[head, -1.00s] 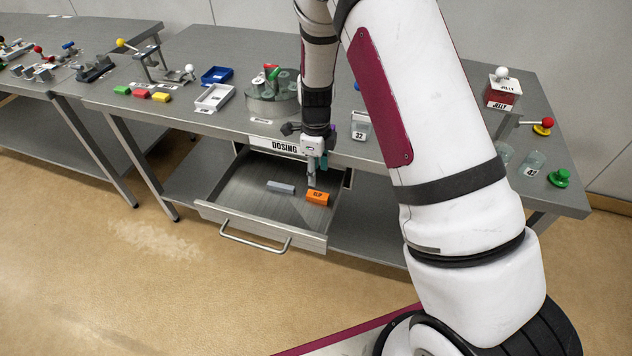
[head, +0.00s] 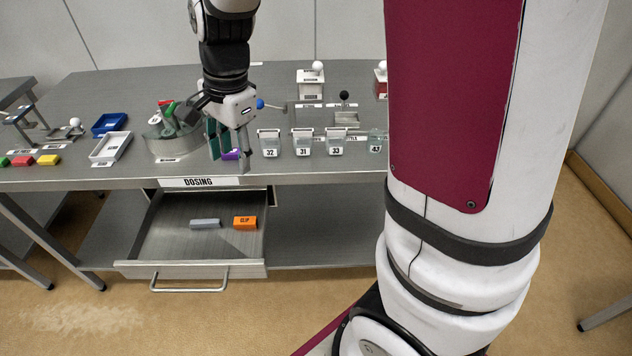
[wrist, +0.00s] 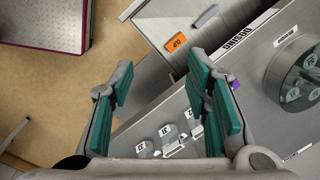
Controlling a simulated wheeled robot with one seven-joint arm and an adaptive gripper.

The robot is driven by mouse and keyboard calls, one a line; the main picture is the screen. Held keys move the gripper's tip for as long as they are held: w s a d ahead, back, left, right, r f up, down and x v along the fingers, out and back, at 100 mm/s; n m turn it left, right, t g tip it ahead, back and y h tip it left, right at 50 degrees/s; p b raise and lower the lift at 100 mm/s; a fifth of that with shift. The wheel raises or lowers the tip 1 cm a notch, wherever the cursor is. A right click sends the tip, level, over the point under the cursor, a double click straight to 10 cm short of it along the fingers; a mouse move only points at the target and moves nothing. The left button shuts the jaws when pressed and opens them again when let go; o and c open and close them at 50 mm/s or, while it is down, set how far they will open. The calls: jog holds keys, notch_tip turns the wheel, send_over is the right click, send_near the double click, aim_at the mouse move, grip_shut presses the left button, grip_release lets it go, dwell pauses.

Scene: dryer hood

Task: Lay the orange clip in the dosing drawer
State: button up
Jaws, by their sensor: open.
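The orange clip (head: 245,222) lies on the floor of the open dosing drawer (head: 170,240), towards its right side, beside a grey block (head: 205,223). The clip also shows in the wrist view (wrist: 175,42), beyond my fingertips. My gripper (head: 230,160) is open and empty, raised above the table's front edge, apart from the clip and the drawer.
Numbered clear cups (head: 303,142) stand in a row right of my gripper. A purple thing (head: 231,154) shows behind my fingers. The drawer front has a bar handle (head: 188,284).

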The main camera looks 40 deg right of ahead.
jog(key=s+r+n+t, duration=0.1)
jog(key=s+r+n, duration=0.3)
jog(key=s+n, duration=0.3)
jog(key=s+d+r+n+t+h, duration=0.1)
jog(key=s+r+n, duration=0.4)
jog(key=s, duration=1)
jog(key=n, duration=0.3)
jog(key=shift+s+d, duration=0.3)
jog(key=shift+s, duration=0.1)
jog(key=shift+t, duration=0.5)
notch_tip(320, 180, up, 4)
jog(key=p, duration=0.3)
jog(key=shift+r, duration=0.2)
